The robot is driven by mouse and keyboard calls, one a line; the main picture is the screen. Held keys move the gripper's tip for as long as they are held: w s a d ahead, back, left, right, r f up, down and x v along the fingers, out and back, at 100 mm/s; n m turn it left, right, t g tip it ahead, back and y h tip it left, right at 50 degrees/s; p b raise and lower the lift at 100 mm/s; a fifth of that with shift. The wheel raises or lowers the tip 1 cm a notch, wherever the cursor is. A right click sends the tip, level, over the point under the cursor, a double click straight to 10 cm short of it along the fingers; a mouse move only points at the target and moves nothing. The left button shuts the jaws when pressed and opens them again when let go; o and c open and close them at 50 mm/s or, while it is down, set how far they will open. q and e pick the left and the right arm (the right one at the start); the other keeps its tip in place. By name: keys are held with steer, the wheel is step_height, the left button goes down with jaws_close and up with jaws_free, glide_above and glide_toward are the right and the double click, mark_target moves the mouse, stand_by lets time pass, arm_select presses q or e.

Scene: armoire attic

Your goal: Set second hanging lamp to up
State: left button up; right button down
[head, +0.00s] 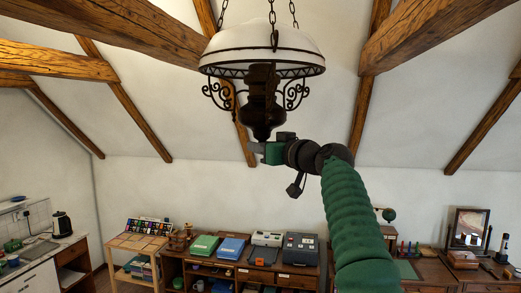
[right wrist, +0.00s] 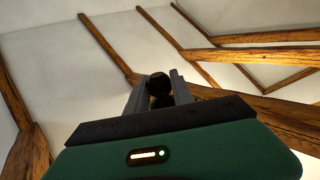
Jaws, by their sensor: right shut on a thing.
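A hanging lamp (head: 262,45) with a white dome shade, dark scrolled brackets and a dark lower body hangs on chains at the top centre of the head view. My right gripper (head: 257,148) is just under the lamp's bottom end, reached up by my green right arm. In the right wrist view the gripper (right wrist: 159,98) is shut on a dark rounded knob (right wrist: 158,84), which seems to be the lamp's lower tip. In the head view the gripper hides the contact. Only one hanging lamp shows. My left gripper is not in view.
Wooden beams (head: 130,25) cross the sloped white ceiling around the lamp. Below stand a low cabinet (head: 240,274) with several boxes and machines, a desk (head: 440,270) at the right, and a kitchen counter (head: 35,262) at the left. The air around the lamp is clear.

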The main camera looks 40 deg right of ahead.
steer(key=c, duration=1.3)
jaws_free()
steer(key=shift+o, duration=1)
steer(key=shift+d, duration=0.15)
steer(key=shift+s+f+b, duration=0.15)
steer(key=shift+s+b, duration=0.1)
steer(key=shift+b, duration=0.1)
steer(key=s+a+b, duration=0.1)
steer(key=s+b, duration=0.7)
steer(key=s, duration=0.8)
steer(key=shift+a, duration=0.1)
